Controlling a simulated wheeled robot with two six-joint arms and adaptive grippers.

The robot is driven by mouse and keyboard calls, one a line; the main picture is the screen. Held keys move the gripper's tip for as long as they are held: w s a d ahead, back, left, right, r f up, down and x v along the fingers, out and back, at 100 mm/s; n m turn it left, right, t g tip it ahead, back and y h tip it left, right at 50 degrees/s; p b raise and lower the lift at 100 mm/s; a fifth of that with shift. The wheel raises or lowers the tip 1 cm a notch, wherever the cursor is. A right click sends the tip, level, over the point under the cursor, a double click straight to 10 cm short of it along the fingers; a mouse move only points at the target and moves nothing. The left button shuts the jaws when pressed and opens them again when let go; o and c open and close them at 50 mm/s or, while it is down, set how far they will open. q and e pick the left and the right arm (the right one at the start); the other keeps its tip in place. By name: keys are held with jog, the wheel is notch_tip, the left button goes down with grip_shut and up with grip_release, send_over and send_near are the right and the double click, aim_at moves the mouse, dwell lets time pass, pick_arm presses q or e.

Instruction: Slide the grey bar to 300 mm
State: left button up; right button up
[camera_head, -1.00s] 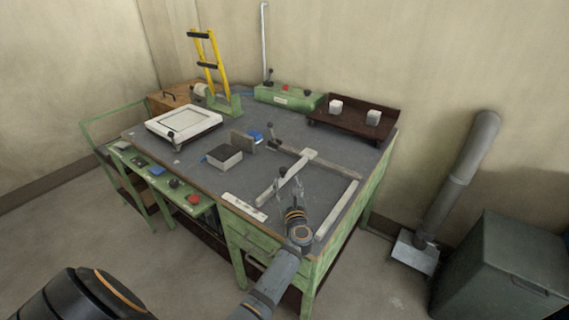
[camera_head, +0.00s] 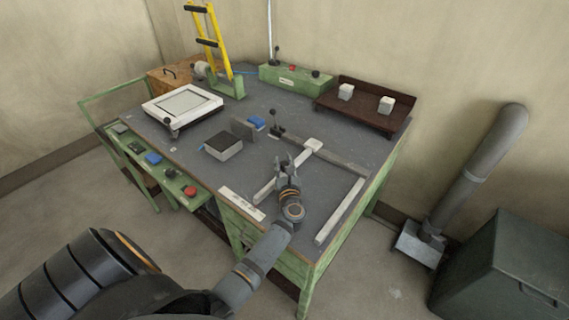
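A long light grey bar (camera_head: 265,189) lies on the dark grey bench top (camera_head: 200,180), slanting from the near edge toward a pale block (camera_head: 313,144). My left gripper (camera_head: 288,161) is over the middle of this bar, and its fingers look apart. The gripper hides part of the bar, and I cannot tell if it touches it. A second pale bar (camera_head: 340,210) lies along the bench's right edge. A darker grey rail (camera_head: 343,161) runs right from the pale block. A small lever clamp (camera_head: 276,124) stands behind. My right gripper is out of view.
A grey box (camera_head: 223,146), a white framed panel (camera_head: 182,104) and a white label strip (camera_head: 242,203) are on the bench. A brown tray (camera_head: 365,112) with two white blocks and a green control box (camera_head: 295,78) stand at the back.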

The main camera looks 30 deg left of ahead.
pick_arm(q)
grip_shut()
jog(key=a, duration=0.8)
jog(key=shift+w+a+b, duration=0.2)
jog(key=shift+w+b, duration=0.15)
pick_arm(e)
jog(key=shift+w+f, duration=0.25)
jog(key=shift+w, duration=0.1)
pick_arm(q)
jog(key=o, duration=0.7)
grip_release()
jog(key=shift+o, duration=0.2)
jog(key=shift+d, duration=0.1)
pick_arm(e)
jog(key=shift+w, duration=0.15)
